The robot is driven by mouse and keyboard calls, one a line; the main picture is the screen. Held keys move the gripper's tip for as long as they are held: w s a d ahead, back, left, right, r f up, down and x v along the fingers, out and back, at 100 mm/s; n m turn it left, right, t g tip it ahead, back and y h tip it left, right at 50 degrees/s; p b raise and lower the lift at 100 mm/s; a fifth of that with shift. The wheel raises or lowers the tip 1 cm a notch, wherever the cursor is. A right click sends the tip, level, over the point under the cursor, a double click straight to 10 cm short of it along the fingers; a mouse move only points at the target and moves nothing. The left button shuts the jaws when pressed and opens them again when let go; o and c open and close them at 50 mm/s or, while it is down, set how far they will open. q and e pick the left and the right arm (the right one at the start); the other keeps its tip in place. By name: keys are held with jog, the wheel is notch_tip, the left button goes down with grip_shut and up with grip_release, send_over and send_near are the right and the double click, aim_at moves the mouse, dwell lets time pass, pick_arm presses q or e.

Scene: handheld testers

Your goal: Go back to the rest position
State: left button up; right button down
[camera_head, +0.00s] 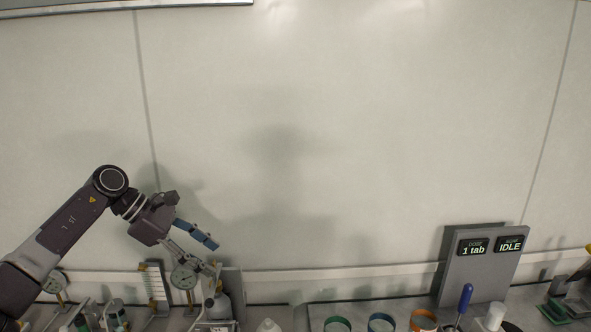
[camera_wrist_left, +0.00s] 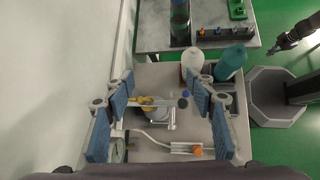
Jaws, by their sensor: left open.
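My left gripper (camera_head: 212,256) is raised at the lower left of the head view, in front of the pale wall and over the back of the bench. In the left wrist view its blue-padded fingers (camera_wrist_left: 162,105) stand wide apart with nothing held between them. Below them is a grey bench surface (camera_wrist_left: 150,75) with a dial device and a white stand. A dark arm end, seemingly my right gripper (camera_wrist_left: 287,41), shows at the upper right of the left wrist view; its finger state is unclear.
Dial gauges (camera_head: 184,277) stand beneath the left gripper. A grey panel (camera_head: 478,277) reads "1 tab" and "IDLE". Coloured-rim cups (camera_head: 423,321) and a blue-handled tool (camera_head: 465,298) stand at the front. A teal bottle (camera_wrist_left: 230,62) stands near the right finger.

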pick_arm(q)
jog(key=d+r+n+t+h, duration=0.2)
jog(key=d+n+t+h, duration=0.45)
jog(key=d, duration=1.35)
jog(key=s+a+f+n+t+y, duration=0.35)
jog(key=a+f+n+y, duration=0.3)
jog(key=n, duration=0.95)
jog(key=s+a+f+n+t+y, duration=0.35)
jog(key=a+f+n+y, duration=0.35)
jog(key=n, duration=1)
jog(key=s+a+f+n+g+y, duration=0.1)
jog(key=s+a+f+n+g, duration=0.25)
jog(key=s+f, duration=0.4)
jog(key=s+a+f+n+g+y, duration=0.1)
jog(key=s+a+f+n+g, duration=0.2)
jog(key=s+f+n, duration=0.45)
jog(key=s+f+g+h, duration=0.1)
jog(key=s+f+g, duration=0.15)
jog(key=s, duration=0.65)
jog(key=s+f+g, duration=0.1)
jog(key=s+g, duration=0.3)
jog(key=s, duration=0.6)
notch_tip(320, 180, down, 25)
jog(key=s, duration=0.1)
jog(key=s+a+f+g, duration=0.2)
jog(key=s+f, duration=1.4)
jog(key=s, duration=0.1)
jog(key=shift+s+a+f, duration=0.25)
jog(key=shift+a+f, duration=0.1)
jog(key=shift+a, duration=0.05)
